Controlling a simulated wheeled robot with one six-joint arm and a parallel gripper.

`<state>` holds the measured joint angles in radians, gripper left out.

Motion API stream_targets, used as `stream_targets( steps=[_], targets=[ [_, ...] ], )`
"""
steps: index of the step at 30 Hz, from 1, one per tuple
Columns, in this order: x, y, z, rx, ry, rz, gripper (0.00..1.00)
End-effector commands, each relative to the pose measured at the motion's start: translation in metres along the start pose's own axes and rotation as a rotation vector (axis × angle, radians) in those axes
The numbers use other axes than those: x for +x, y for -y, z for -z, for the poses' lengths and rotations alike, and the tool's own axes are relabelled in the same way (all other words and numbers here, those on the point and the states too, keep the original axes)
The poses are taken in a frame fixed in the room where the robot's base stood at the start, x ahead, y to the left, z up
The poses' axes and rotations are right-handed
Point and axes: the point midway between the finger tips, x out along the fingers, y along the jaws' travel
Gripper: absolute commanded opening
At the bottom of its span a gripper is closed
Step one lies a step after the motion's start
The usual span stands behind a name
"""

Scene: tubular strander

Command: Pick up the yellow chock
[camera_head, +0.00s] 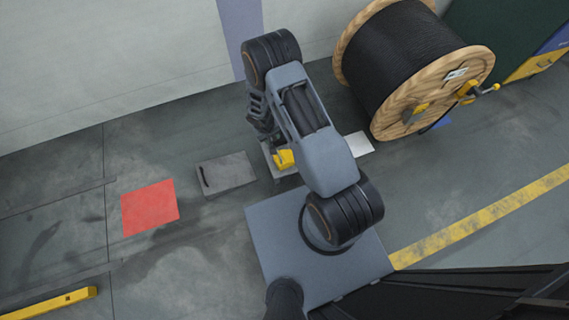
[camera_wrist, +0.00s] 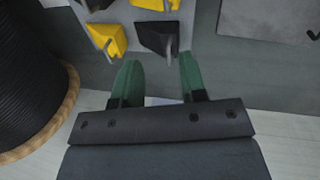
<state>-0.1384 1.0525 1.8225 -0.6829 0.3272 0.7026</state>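In the wrist view a yellow chock (camera_wrist: 107,39) sits on a light grey rack (camera_wrist: 127,14), ahead and left of my fingers. A second yellow piece (camera_wrist: 158,5) shows at the top edge, partly cut off. A black chock (camera_wrist: 158,37) sits right of the first yellow one, just beyond the gap between my fingers. My gripper (camera_wrist: 157,57) has two green fingers, spread apart with nothing between them. In the head view one yellow chock (camera_head: 284,159) shows beside my arm; the fingers and much of the rack are hidden behind the arm.
A large wooden cable reel (camera_head: 440,90) with black cable stands right of my arm. A grey plate (camera_head: 227,173) and a red floor square (camera_head: 149,207) lie to the left. A pale wall (camera_head: 120,60) runs behind. A yellow bar (camera_head: 50,303) lies at lower left.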

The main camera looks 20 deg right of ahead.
Motion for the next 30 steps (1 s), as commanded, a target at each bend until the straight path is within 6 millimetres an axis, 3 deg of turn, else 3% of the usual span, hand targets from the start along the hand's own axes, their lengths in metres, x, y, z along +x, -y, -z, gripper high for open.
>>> stream_targets(
  steps=[1,15,30],
  targets=[
    [0.018,0.005,-0.004,-0.007,0.008,0.002,0.39],
    [0.102,0.012,-0.011,-0.013,0.017,0.008,0.39],
    [0.134,0.011,-0.011,-0.013,0.017,0.007,0.39]
  ],
)
